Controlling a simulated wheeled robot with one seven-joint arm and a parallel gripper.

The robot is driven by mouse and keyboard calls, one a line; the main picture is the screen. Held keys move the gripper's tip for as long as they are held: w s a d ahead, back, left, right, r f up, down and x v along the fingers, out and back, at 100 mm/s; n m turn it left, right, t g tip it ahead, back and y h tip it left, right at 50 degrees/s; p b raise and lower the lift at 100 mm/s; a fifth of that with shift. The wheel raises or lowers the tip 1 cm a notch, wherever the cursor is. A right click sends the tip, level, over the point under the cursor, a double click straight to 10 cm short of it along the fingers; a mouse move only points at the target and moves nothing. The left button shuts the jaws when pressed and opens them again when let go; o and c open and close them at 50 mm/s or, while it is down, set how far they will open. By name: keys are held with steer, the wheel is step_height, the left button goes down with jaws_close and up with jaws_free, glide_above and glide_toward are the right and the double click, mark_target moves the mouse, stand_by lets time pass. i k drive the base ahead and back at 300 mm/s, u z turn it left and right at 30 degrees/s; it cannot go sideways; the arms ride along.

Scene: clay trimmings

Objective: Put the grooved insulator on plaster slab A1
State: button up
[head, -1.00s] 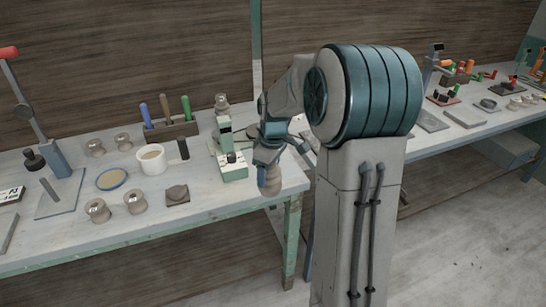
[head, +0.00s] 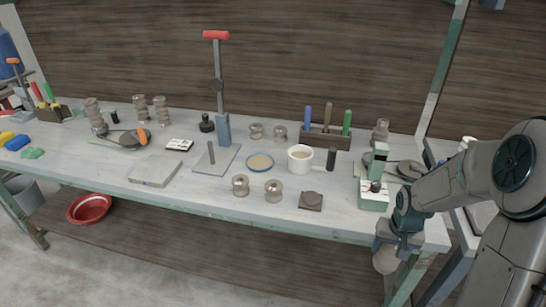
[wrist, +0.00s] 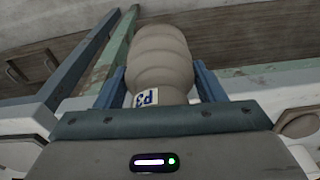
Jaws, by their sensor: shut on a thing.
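My gripper (head: 396,243) is shut on a beige, ridged insulator (head: 386,262), held beside the front edge near the table's right end. In the wrist view the insulator (wrist: 160,60) stands between the two blue fingers, its rounded rings separated by grooves. A small white label with blue lettering, perhaps P3, shows low on it. A flat pale grey slab (head: 155,172) lies bare near the front edge on the left half of the table. I can read no A1 mark on it.
The table (head: 110,170) holds a stand with a red handle (head: 217,90), short spools (head: 240,185), a white mug (head: 300,158), a tool rack (head: 326,138) and a pale green device (head: 376,185). Taller ridged pieces (head: 160,110) stand back left. A red basin (head: 89,208) sits below.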

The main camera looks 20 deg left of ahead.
mark_target(155, 168)
steer(key=z, duration=2.55)
steer(key=k, duration=2.65)
steer(key=u, duration=2.7)
